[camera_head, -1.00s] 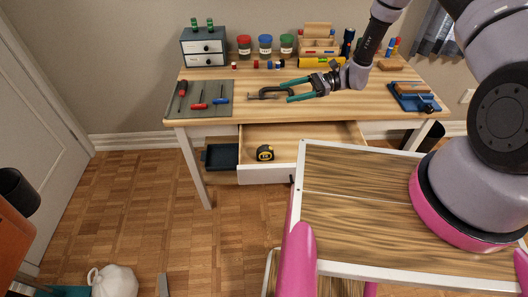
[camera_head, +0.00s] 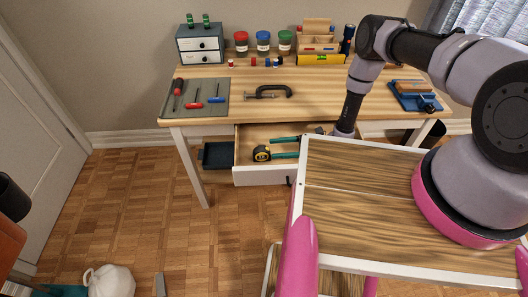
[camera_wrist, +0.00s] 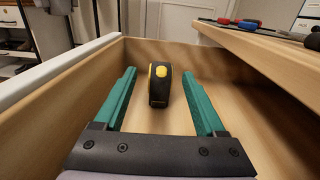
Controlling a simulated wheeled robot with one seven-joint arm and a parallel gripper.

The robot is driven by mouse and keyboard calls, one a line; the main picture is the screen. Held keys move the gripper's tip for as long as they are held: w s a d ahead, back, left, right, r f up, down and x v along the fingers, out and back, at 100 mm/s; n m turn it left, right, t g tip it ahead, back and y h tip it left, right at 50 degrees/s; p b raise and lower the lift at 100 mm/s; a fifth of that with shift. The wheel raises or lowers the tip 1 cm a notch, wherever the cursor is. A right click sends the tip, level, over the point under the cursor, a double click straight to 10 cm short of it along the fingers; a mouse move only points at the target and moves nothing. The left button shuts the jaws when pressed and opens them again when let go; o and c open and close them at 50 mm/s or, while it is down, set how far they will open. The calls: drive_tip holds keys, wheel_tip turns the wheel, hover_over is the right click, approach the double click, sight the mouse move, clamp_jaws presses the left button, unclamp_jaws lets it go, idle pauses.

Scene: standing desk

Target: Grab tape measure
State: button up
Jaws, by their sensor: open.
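The black and yellow tape measure (camera_head: 262,153) stands in the open desk drawer (camera_head: 262,177), toward its left side. My gripper (camera_head: 271,147) is inside the drawer, reaching in from the right with its green fingers pointing at the tape measure. In the wrist view the tape measure (camera_wrist: 160,84) stands on the drawer floor, centred between the tips of my open gripper (camera_wrist: 158,88). There is a gap on both sides, and neither finger appears to touch it. Part of the wrist is hidden behind the cart top in the head view.
The drawer walls (camera_wrist: 65,75) rise on both sides of the fingers. The desktop (camera_head: 330,95) overhangs the drawer and holds a black clamp (camera_head: 272,91) and a tool mat (camera_head: 207,108). The wooden cart top (camera_head: 370,205) stands in front, to the right.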

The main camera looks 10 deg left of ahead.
sight(258, 149)
drive_tip(key=x, duration=0.9)
drive_tip(key=shift+w+a, duration=0.1)
drive_tip(key=shift+a, duration=0.15)
clamp_jaws()
